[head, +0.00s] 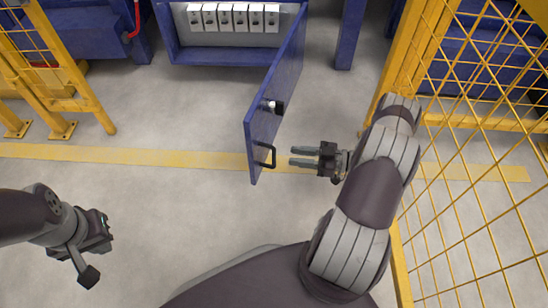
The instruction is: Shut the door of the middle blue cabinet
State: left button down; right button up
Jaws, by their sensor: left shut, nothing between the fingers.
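The middle blue cabinet (220,57) stands at the top of the head view, with several white boxed units inside. Its blue door (272,112) is swung wide open, hinged at the cabinet's right side and reaching towards me. The door carries a dark handle (273,155) near its free edge and a knob (273,106) further in. My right gripper (293,157) is open and empty, just right of the handle, fingers pointing at it and apart from it. My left gripper (88,277) is shut and empty at the lower left, far from the door.
A yellow mesh fence (470,130) stands close on the right, beside my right arm. Another yellow barrier (62,90) is at the upper left. A blue post (348,35) stands right of the cabinet. The floor left of the door is clear, crossed by a yellow line (150,157).

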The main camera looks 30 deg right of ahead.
aim_at(274, 167)
jog(key=shift+n+y, duration=0.4)
jog(key=shift+y, duration=0.2)
jog(key=b+x, duration=0.1)
jog(key=x, duration=0.1)
jog(key=r+b+x, duration=0.1)
jog(key=x, duration=0.2)
jog(key=b+x, duration=0.1)
jog(key=x, duration=0.1)
jog(key=shift+s+a+r, duration=0.25)
jog(key=shift+a, duration=0.25)
grip_shut()
